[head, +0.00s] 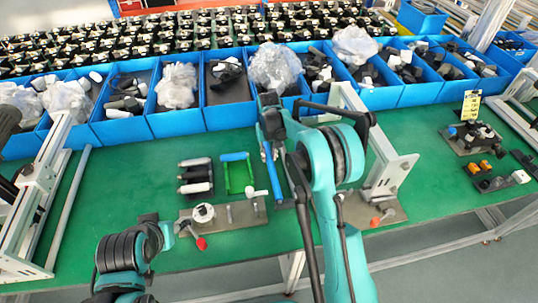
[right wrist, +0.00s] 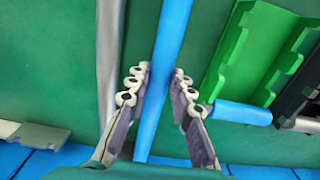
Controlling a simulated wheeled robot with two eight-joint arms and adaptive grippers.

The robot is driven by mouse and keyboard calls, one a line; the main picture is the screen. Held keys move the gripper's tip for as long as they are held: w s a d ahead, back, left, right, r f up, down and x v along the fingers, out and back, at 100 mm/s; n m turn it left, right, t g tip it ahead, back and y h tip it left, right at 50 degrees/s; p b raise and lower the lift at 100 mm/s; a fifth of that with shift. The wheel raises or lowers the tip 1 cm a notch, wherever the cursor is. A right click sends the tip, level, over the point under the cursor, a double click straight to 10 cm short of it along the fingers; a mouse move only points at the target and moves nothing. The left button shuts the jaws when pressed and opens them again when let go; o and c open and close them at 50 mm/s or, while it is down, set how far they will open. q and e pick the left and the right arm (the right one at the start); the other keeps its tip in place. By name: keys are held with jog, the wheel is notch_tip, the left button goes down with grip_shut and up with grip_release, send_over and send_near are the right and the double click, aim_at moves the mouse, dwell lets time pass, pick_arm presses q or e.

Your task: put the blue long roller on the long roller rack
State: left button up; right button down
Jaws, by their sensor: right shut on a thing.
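My right gripper (right wrist: 160,80) is shut on the blue long roller (right wrist: 172,40), which runs lengthwise between its two fingers in the right wrist view. In the head view the blue long roller (head: 269,163) shows beside my right wrist, just right of a green rack (head: 238,178). The green rack also shows in the right wrist view (right wrist: 245,60), to the right of the roller and apart from it. Another blue roller (head: 235,156) lies across the far end of this rack. Only links of my left arm show at lower left; its gripper cannot be made out.
A dark rack (head: 195,177) with several black and white rollers stands left of the green rack. A metal fixture plate (head: 230,216) lies in front. Blue bins (head: 230,117) line the back. Metal frames stand at both sides. Green table is clear at left.

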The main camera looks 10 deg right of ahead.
jog(key=shift+f, duration=0.15)
jog(key=c, duration=1.3)
grip_release()
jog(key=shift+o, duration=0.2)
notch_tip(320, 180, up, 12)
